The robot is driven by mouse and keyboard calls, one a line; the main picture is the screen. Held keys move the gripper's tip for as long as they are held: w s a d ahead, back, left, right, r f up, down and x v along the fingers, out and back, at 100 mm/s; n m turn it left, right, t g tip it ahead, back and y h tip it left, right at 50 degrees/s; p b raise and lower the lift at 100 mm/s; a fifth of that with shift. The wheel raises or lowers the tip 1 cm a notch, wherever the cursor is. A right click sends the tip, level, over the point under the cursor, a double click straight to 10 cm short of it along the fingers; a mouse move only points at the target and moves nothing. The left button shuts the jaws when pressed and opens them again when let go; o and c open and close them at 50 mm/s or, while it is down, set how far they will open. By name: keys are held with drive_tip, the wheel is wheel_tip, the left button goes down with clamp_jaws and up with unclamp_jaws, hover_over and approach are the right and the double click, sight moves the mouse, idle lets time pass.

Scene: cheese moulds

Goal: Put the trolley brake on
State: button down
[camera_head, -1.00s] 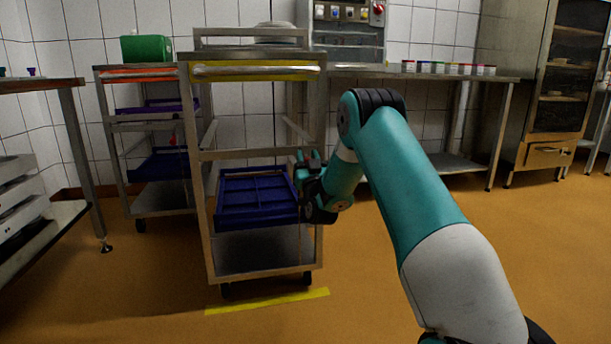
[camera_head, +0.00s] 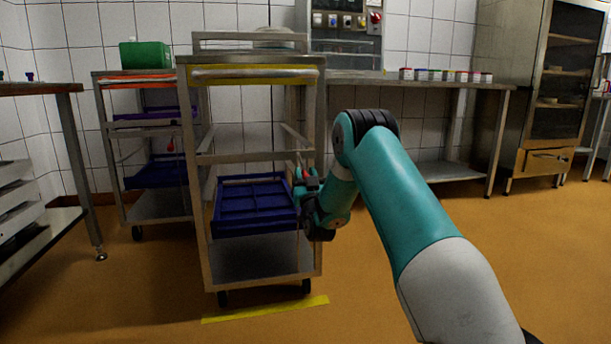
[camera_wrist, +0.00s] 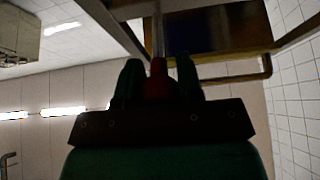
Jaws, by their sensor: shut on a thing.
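The near trolley (camera_head: 204,200) is a steel-framed cart with a yellow band (camera_head: 255,74) under its top, standing behind a yellow floor line. My gripper (camera_head: 303,178) is at its right front post. In the wrist view my gripper (camera_wrist: 158,82) has its two dark fingers on either side of a red knob (camera_wrist: 157,80) and is shut on it. The knob sits at the end of a thin pale rod (camera_wrist: 157,35), the brake lever. The fingers hide part of the knob, and my wrist hides part of the post.
A blue crate (camera_head: 254,222) sits on the near trolley's lower level. A second trolley (camera_head: 108,150) with an orange band stands behind to the left. A steel bench (camera_head: 420,82) stands along the back wall. The floor (camera_head: 420,225) to the right is clear.

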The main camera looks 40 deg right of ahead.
drive_tip(key=shift+f, duration=0.5)
drive_tip(key=c, duration=0.8)
unclamp_jaws()
drive_tip(key=shift+r, duration=0.2)
drive_tip(key=b+v, duration=0.8)
drive_tip(key=v, duration=0.9)
drive_tip(key=shift+s, duration=0.15)
drive_tip(key=shift+a, duration=0.15)
drive_tip(key=shift+c, duration=0.2)
